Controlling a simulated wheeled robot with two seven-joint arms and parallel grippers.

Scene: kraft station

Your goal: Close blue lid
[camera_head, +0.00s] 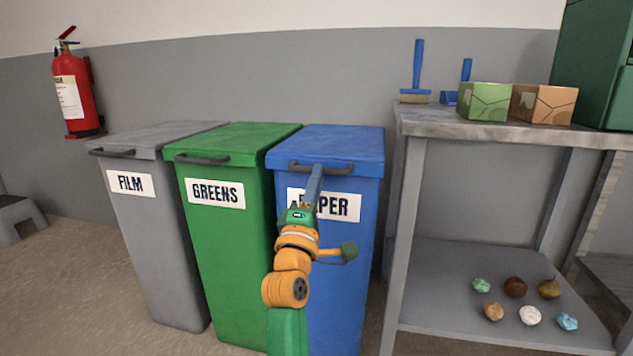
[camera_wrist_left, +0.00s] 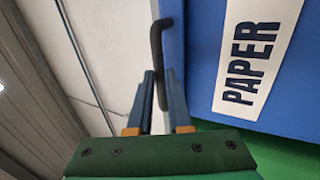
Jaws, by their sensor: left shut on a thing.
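The blue lid (camera_head: 335,143) lies flat on the blue bin (camera_head: 350,250) labelled PAPER, with no gap that I can see under its front edge. Its dark handle (camera_head: 338,168) runs along the front. My left gripper (camera_head: 316,170) reaches up in front of the PAPER label, with its fingers at the handle. In the left wrist view the handle (camera_wrist_left: 156,40) passes between the two blue fingers of the gripper (camera_wrist_left: 160,75), which are shut on it. My arm hides part of the label and of the bin's front. My right gripper does not show.
A green GREENS bin (camera_head: 228,260) and a grey FILM bin (camera_head: 165,240) stand to the left, lids down. A grey shelf table (camera_head: 480,130) stands close on the right, with boxes and brushes on top and several small lumps on its lower shelf. A wall is behind.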

